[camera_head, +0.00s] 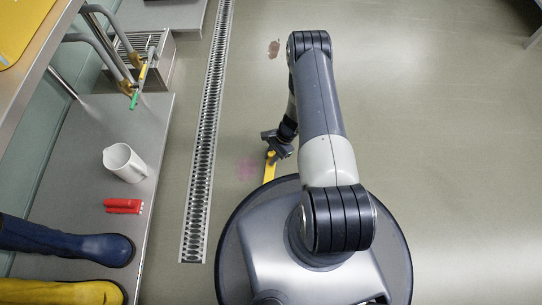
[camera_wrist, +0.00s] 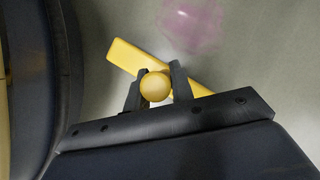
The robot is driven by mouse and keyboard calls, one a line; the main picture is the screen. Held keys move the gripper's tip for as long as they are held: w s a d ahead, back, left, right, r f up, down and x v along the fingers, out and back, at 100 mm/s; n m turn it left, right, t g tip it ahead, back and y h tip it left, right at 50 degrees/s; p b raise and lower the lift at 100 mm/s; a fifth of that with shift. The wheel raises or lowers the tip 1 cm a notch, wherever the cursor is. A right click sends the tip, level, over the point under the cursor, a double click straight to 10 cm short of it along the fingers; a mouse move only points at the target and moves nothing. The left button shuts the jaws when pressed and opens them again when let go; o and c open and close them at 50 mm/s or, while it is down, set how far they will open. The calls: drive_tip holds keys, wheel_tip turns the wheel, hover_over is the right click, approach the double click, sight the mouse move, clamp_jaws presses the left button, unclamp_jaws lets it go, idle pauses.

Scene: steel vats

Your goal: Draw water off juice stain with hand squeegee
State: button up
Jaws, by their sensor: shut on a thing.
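A yellow hand squeegee (camera_wrist: 126,58) is held in my gripper (camera_wrist: 155,85), whose two dark fingers are shut on its round handle. Its long yellow head extends to both sides behind the fingers. In the head view the squeegee (camera_head: 269,171) shows low beside my base, below my gripper (camera_head: 272,151). The pink juice stain (camera_wrist: 192,22) lies on the floor just beyond the squeegee head in the wrist view. In the head view the stain (camera_head: 248,169) is a faint pink patch left of the squeegee. Whether the squeegee touches the floor I cannot tell.
A long drain grate (camera_head: 207,130) runs along the floor left of the stain. A steel shelf (camera_head: 88,170) further left holds a white jug (camera_head: 124,162), a red item (camera_head: 123,206) and boots (camera_head: 75,243). A brown stain (camera_head: 274,48) lies further up. The right floor is clear.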

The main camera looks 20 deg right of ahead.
drive_tip(key=shift+f+b, duration=0.9)
drive_tip(key=shift+b, duration=0.05)
idle(0.4)
drive_tip(key=shift+w+a+r+b, duration=0.1)
drive_tip(key=shift+w+a+b, duration=0.2)
drive_tip(key=shift+a, duration=0.45)
drive_tip(key=shift+w+a+b, duration=0.15)
drive_tip(key=shift+a+b, duration=0.1)
drive_tip(key=shift+a, duration=0.45)
drive_tip(key=shift+w+a+b, duration=0.2)
drive_tip(key=shift+a+b, duration=0.1)
drive_tip(key=shift+a, duration=0.25)
drive_tip(key=shift+w+a+b, duration=0.15)
drive_tip(key=shift+a+b, duration=0.15)
drive_tip(key=shift+a, duration=0.2)
drive_tip(key=shift+w+a+b, duration=0.2)
drive_tip(key=shift+a, duration=0.35)
drive_tip(key=shift+w+a+b, duration=0.15)
drive_tip(key=shift+a, duration=0.4)
drive_tip(key=shift+w+a, duration=0.7)
drive_tip(key=shift+a, duration=1.45)
drive_tip(key=shift+w+a, duration=0.65)
drive_tip(key=shift+a, duration=1.45)
drive_tip(key=shift+w+a, duration=0.7)
drive_tip(key=shift+a, duration=1.45)
wheel_tip(320, 180, up, 7)
drive_tip(key=p, duration=0.3)
drive_tip(key=shift+p, duration=0.4)
